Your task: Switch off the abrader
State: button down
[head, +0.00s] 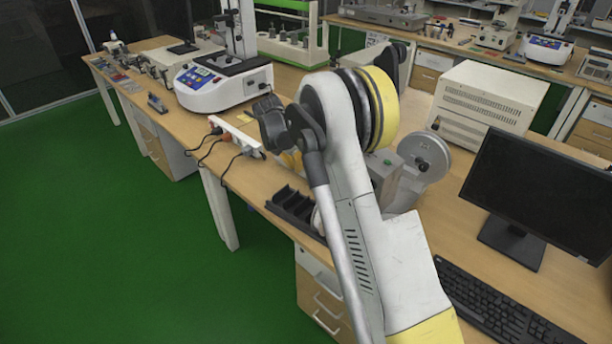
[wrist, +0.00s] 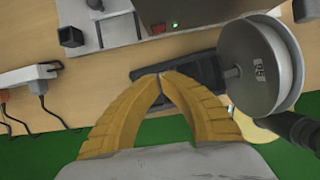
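A grey machine with a wheel, which looks like the abrader, stands on the wooden bench. Its housing (head: 385,172) is partly hidden behind my arm in the head view. Its round grey disc (wrist: 262,70) is at the right in the wrist view. A small red switch (wrist: 155,29) and a lit green lamp (wrist: 175,24) show on its housing at the top. My gripper (wrist: 162,76) has its two yellow fingertips together over a black tray, with nothing seen between them. The tips are below the switch in the picture and apart from it. My arm mostly hides the gripper in the head view.
A white power strip (head: 236,136) with plugs and cables lies left of my arm; it also shows in the wrist view (wrist: 28,76). The black tray (head: 292,208) is at the bench's front edge. A monitor (head: 540,190) and keyboard (head: 490,308) stand right.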

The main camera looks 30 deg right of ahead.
aim_at(319, 177)
jog(key=shift+f, duration=0.1)
jog(key=b+x, duration=0.4)
jog(key=x, duration=0.6)
jog(key=shift+f, duration=0.2)
jog(key=shift+w+d+r+b, duration=0.15)
jog(key=shift+w+d+b, duration=0.1)
jog(key=shift+d, duration=0.35)
jog(key=shift+w+d+r+b, duration=0.1)
jog(key=shift+w+d+r, duration=0.1)
jog(key=shift+d, duration=0.45)
jog(key=shift+w+d+r, duration=0.15)
jog(key=shift+w+d, duration=0.1)
jog(key=shift+d, duration=0.35)
jog(key=shift+d+r, duration=0.1)
